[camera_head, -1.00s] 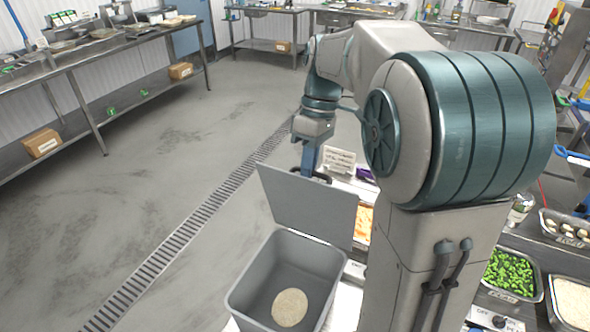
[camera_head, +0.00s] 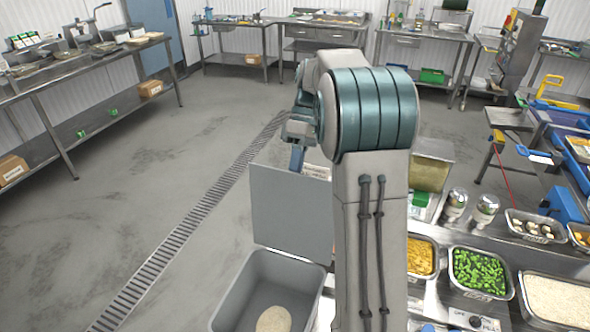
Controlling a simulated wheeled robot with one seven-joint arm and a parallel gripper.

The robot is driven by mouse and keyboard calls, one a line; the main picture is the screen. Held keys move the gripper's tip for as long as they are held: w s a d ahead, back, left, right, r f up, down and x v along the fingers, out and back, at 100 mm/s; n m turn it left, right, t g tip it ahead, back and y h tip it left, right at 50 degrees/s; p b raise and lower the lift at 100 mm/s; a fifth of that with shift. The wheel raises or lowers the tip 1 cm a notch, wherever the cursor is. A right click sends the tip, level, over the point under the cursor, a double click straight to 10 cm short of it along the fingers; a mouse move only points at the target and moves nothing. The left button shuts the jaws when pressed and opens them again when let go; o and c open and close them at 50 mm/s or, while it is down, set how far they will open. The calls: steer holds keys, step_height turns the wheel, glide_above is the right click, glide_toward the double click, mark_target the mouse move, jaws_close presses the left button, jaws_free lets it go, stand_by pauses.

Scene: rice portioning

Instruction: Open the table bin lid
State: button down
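The grey table bin (camera_head: 228,301) stands at the bottom centre, with a pale round heap that looks like rice (camera_head: 273,320) inside. Its lid (camera_head: 291,212) stands raised, roughly upright, at the bin's far edge, so the bin's mouth is uncovered. My gripper (camera_head: 297,158) is just behind the lid's top edge. Only its upper part shows; the fingertips are hidden behind the lid. I cannot tell whether it touches the lid or whether it is open or shut.
Metal trays of green pieces (camera_head: 481,271), orange food (camera_head: 421,256) and white rice (camera_head: 558,300) sit on the counter at right. A floor drain (camera_head: 175,240) runs across open floor at left. Steel tables (camera_head: 60,90) line the walls.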

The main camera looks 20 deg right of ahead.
steer(key=shift+s+d+f, duration=0.1)
steer(key=shift+f, duration=0.25)
steer(key=c, duration=1.5)
jaws_free()
steer(key=shift+r, duration=0.15)
steer(key=shift+r, duration=0.1)
steer(key=shift+b+v, duration=0.45)
steer(key=shift+v, duration=3.3)
